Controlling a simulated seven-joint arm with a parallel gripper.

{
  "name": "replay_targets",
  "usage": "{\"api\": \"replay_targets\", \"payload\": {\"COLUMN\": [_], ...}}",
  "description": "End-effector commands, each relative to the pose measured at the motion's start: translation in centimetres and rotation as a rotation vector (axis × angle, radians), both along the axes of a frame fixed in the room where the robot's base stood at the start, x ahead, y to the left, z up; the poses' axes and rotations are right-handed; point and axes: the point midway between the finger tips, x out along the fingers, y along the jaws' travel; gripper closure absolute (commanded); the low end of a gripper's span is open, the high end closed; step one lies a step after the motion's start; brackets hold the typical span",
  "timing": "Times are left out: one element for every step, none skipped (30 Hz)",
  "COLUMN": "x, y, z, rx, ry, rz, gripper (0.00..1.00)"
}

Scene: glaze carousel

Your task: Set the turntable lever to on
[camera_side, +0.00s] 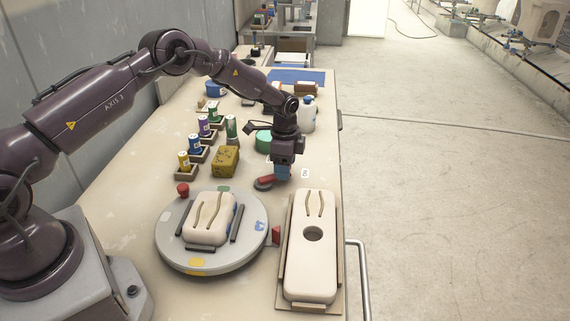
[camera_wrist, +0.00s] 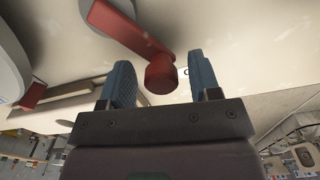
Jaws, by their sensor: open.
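The turntable (camera_side: 168,240) is a round grey disc at the front of the bench, carrying a cream slab with two wavy grooves between dark bars. The red lever (camera_side: 266,180) lies just behind it on a dark round base. In the wrist view the lever arm (camera_wrist: 125,28) ends in a round red knob (camera_wrist: 160,80). My gripper (camera_side: 283,174) is low at the lever's right end. In the wrist view my open gripper (camera_wrist: 161,76) has one blue finger on each side of the knob, with gaps visible. A small "ON" label (camera_side: 305,173) lies right of my gripper.
A cream slab with a round hole (camera_side: 313,270) lies in a wooden tray right of the turntable. A red block (camera_side: 276,235) sits between them. A yellow speckled block (camera_side: 225,161), bottles in small boxes and a green round container (camera_side: 263,141) stand behind.

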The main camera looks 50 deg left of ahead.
Motion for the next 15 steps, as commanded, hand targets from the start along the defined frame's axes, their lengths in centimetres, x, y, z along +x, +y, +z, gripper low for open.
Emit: {"api": "replay_targets", "payload": {"x": [0.0, 0.0, 0.0, 0.0, 0.0, 0.0, 0.1, 0.1, 0.1, 0.1, 0.1, 0.1, 0.1, 0.1, 0.1], "y": [0.0, 0.0, 0.0, 0.0, 0.0, 0.0, 0.0, 0.0, 0.1, 0.0, 0.0, 0.1, 0.1, 0.1, 0.1], "z": [0.1, 0.2, 0.5, 0.8, 1.2, 1.8, 2.3, 2.9, 3.8, 4.5, 5.2, 6.2, 6.9, 7.5, 8.4], "rx": [0.0, 0.001, 0.0, 0.0, 0.0, 0.0, 0.0, 0.001, 0.001, 0.001, 0.002, 0.002, 0.002, 0.002, 0.002], "ry": [0.0, -0.001, -0.001, -0.001, -0.001, -0.002, -0.004, -0.004, -0.004, -0.004, -0.005, -0.004, -0.005, -0.004, -0.004], "rz": [0.001, 0.001, 0.001, 0.001, 0.001, 0.001, 0.001, 0.001, 0.001, 0.001, 0.0, 0.0, 0.0, 0.0, 0.0], "gripper": [0.43, 0.43, 0.43, 0.43, 0.43, 0.43, 0.43, 0.43, 0.43, 0.43, 0.43, 0.43, 0.43, 0.43, 0.43]}}
